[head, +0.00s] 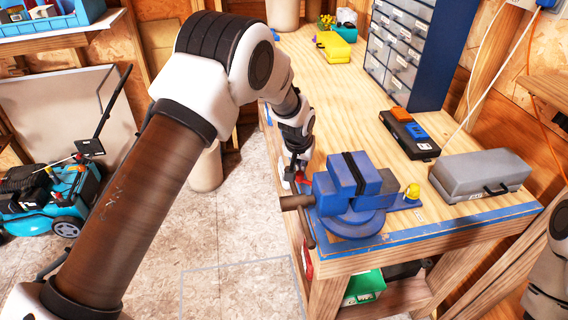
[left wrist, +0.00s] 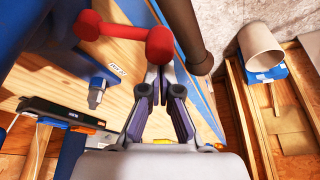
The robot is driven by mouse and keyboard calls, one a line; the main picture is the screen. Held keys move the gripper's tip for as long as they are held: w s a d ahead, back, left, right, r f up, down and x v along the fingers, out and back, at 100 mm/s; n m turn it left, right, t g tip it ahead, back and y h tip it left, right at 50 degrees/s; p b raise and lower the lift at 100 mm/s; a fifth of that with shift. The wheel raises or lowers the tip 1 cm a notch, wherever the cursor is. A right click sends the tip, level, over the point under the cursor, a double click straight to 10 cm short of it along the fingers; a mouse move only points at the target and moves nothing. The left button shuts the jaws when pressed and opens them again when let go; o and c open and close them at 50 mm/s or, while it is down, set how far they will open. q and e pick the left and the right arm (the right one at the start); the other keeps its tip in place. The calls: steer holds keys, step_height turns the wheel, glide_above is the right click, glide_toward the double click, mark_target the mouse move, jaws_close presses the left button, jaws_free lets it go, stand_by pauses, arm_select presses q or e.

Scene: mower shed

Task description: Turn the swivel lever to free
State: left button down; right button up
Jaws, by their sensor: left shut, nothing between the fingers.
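The blue vise (head: 350,190) is mounted at the near corner of the workbench. A red lever (left wrist: 125,30) with thick rounded ends, which looks like the swivel lever, shows in the left wrist view; in the head view only red bits of it show beside the vise, mostly hidden. My left gripper (head: 294,176) is left of the vise, pointing down. In the left wrist view its shut, empty fingers (left wrist: 158,75) are at the lever's right-hand end; I cannot tell whether they touch it. A white label (left wrist: 117,70) lies by the lever, unreadable. My right gripper is out of view.
A grey case (head: 480,175) and a black box with orange and blue parts (head: 408,133) stand right of the vise. A drawer cabinet (head: 402,45) and yellow case (head: 333,46) are farther back. The bench (head: 325,110) between is mostly clear. A mower (head: 50,195) stands left.

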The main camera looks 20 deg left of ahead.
arm_select(q)
steer(key=shift+s+f+n, duration=0.1)
steer(key=shift+s+n, duration=0.05)
steer(key=shift+n, duration=0.15)
steer(key=shift+s+a, duration=0.1)
steer(key=shift+s, duration=0.4)
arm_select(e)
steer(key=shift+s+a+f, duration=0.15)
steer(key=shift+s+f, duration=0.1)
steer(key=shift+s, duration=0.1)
